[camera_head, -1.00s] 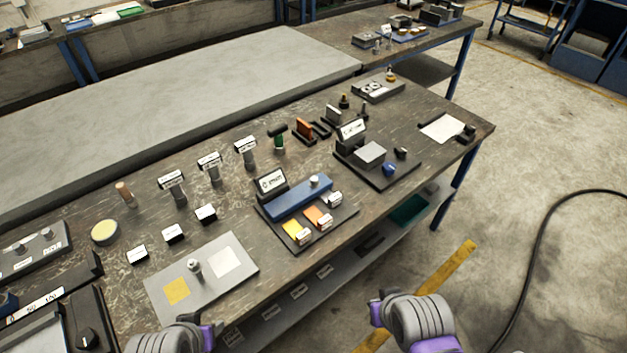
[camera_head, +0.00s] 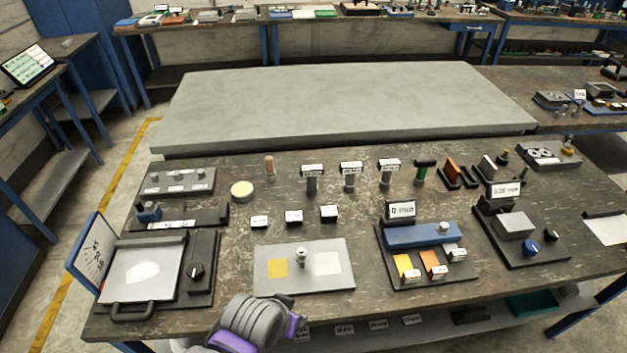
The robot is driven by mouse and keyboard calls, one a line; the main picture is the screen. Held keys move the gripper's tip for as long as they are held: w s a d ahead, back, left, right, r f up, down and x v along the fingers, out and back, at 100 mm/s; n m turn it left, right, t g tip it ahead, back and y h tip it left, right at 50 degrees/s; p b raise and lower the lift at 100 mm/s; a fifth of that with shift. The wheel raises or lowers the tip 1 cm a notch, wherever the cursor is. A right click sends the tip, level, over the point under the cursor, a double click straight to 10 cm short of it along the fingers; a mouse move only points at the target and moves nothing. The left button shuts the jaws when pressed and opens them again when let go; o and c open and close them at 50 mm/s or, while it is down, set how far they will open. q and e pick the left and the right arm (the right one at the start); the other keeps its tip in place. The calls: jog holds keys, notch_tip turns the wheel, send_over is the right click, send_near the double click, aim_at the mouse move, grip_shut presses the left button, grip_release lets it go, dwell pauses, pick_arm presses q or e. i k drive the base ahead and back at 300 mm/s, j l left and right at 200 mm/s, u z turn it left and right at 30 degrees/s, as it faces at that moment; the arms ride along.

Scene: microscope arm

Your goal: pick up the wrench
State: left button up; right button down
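I cannot make out a wrench anywhere in the head view. Several small tools and parts stand on the dark workbench (camera_head: 215,305), too small to name surely. My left gripper (camera_head: 296,326) is low in the picture, at the bench's front edge, in front of the grey plate. Its grey, ribbed wrist and purple parts show, but its fingers are not clear enough to tell open from shut. No object shows in it. My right gripper is out of view.
A grey plate (camera_head: 345,285) with a yellow and a white square lies front centre. A blue block (camera_head: 415,236) sits on a black base to its right. A device with a raised lid (camera_head: 90,252) stands front left. A grey slab (camera_head: 330,105) fills the back.

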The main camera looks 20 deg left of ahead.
aim_at(311, 171)
jog(key=i+l, duration=0.25)
jog(key=l, duration=0.15)
jog(key=i+l, duration=0.25)
jog(key=l, duration=0.15)
jog(key=l+u, duration=0.1)
jog(key=u, duration=0.35)
jog(key=i+l+u, duration=0.1)
jog(key=u, duration=0.35)
jog(key=l+u, duration=0.2)
jog(key=u, duration=1.55)
